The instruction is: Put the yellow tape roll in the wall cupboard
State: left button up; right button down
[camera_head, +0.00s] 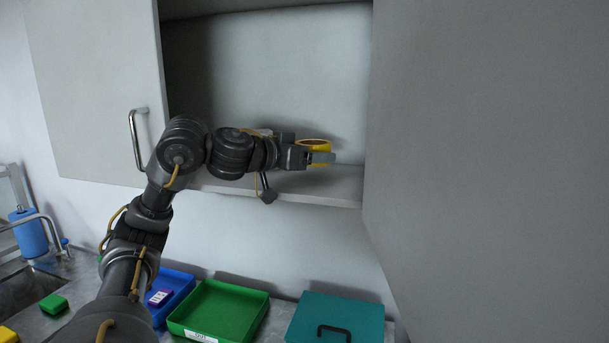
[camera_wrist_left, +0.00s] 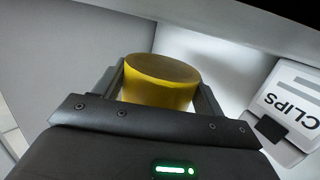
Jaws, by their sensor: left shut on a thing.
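The yellow tape roll (camera_head: 314,144) is between the fingers of my left gripper (camera_head: 322,156), inside the open wall cupboard (camera_head: 335,190), near its right side and above the bottom shelf. In the left wrist view the yellow roll (camera_wrist_left: 160,82) sits between the two dark fingers of the left gripper (camera_wrist_left: 160,90), which is shut on it. I cannot tell whether the roll touches the shelf. My right gripper is not in view.
The cupboard doors stand open, the left one (camera_head: 90,90) with a handle and the large right one (camera_head: 490,150) close by. A white CLIPS box (camera_wrist_left: 290,105) stands beside the gripper. Below are a green tray (camera_head: 222,310), a blue tray (camera_head: 178,283) and a teal lid (camera_head: 335,312).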

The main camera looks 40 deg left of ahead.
aim_at(309, 180)
pick_arm(q)
jog(key=shift+s+d, duration=0.1)
jog(key=shift+s, duration=0.1)
jog(key=shift+f, duration=0.45)
jog(key=f, duration=0.1)
jog(key=f+b, duration=0.1)
jog(key=f, duration=0.1)
jog(key=shift+w+a, duration=0.15)
jog(key=shift+a, duration=0.05)
jog(key=shift+s, duration=0.2)
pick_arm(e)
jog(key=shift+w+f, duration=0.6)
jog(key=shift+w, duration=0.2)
pick_arm(q)
jog(key=shift+d, duration=0.1)
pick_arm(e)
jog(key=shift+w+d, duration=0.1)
pick_arm(q)
jog(key=shift+f, duration=0.1)
jog(key=o, duration=1)
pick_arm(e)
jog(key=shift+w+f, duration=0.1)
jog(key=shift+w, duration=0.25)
